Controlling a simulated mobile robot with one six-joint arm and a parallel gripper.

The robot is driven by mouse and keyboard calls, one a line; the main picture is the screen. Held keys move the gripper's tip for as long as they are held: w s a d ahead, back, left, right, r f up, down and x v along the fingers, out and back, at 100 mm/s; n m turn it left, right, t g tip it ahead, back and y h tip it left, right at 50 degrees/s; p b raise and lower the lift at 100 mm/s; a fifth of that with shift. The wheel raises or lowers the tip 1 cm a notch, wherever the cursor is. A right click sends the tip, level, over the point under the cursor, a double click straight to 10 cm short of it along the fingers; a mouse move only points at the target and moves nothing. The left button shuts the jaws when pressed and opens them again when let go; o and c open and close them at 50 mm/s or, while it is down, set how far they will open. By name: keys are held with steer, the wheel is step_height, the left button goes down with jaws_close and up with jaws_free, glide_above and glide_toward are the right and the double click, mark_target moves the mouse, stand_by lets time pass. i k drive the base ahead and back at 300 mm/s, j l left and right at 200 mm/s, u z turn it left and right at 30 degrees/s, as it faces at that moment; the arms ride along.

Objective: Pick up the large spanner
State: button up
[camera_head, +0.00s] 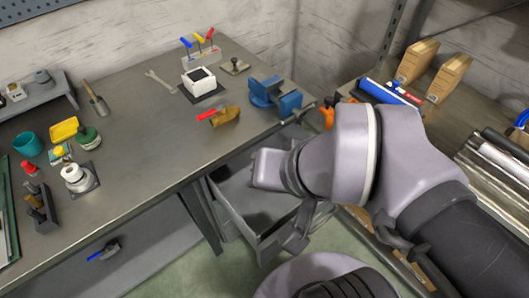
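A grey open-ended spanner (160,82) lies flat on the metal workbench (145,125), towards the back, left of a white box on a dark base. It is the only spanner I can make out. Nothing touches it. My arm is folded on the right side of the picture, with its wrist over an open drawer below the bench, well away from the spanner.
Right of the spanner stand the white box (199,81), a rack of coloured-handled tools (201,54) and a blue vice (275,96). The open drawer (237,200) juts out below. Bench in front of the spanner is clear.

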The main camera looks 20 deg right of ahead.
mark_target(152, 74)
steer(key=i+j, duration=0.1)
steer(key=j, duration=0.3)
steer(key=i+j, duration=0.1)
steer(key=j, duration=0.3)
steer(key=i+j+z, duration=0.1)
steer(key=i+j, duration=0.55)
